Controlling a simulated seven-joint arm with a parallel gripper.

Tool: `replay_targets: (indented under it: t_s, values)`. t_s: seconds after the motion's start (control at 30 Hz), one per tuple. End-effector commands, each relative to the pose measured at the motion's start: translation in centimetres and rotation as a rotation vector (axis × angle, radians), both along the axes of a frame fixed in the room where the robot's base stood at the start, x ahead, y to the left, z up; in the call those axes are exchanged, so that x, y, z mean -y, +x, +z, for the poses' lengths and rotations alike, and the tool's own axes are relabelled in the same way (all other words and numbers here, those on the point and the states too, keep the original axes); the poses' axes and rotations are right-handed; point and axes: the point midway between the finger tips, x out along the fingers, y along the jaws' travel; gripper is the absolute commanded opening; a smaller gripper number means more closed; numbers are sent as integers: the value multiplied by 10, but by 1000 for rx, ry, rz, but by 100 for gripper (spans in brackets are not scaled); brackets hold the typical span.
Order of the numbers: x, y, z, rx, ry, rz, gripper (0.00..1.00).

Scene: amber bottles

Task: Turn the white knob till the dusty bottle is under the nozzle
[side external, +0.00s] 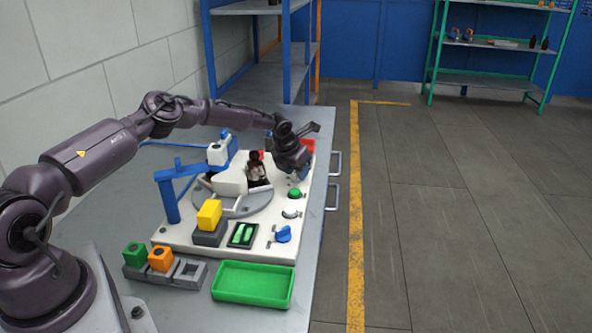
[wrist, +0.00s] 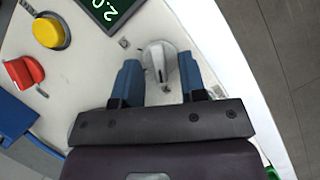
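The white knob (wrist: 157,62) sits on the pale panel in the wrist view, with its pointer ridge roughly upright in the picture. My gripper (wrist: 161,77) is open, with one blue finger on each side of the knob; contact cannot be told. In the side view my gripper (side external: 302,172) is low over the far right of the white board and hides what is beneath it. A dark amber bottle (side external: 255,170) with a pale patch stands by the grey turntable (side external: 258,204). I cannot tell whether it is dusty. The nozzle is not clearly distinguishable.
A yellow button (wrist: 48,32), a red knob (wrist: 20,74) and a display (wrist: 108,10) lie near the white knob. A green button (side external: 295,193), blue knob (side external: 283,234) and green tray (side external: 253,284) are nearer. A blue post (side external: 168,195) stands left of the turntable.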

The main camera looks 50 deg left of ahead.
Motion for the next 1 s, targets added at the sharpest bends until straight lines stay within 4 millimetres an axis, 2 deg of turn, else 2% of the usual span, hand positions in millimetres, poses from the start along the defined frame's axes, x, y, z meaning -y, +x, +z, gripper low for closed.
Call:
replay_targets:
  t_s: [0.17, 0.3, 0.33, 0.67, 1.0]
  values:
    - [0, 0, 0, 0, 0, 0, 36]
    - [0, 0, 0, 0, 0, 0, 4]
    - [0, 0, 0, 0, 0, 0, 0]
    - [0, 0, 0, 0, -2, -25, 0]
    - [-3, -1, -1, -1, -4, -220, 0]
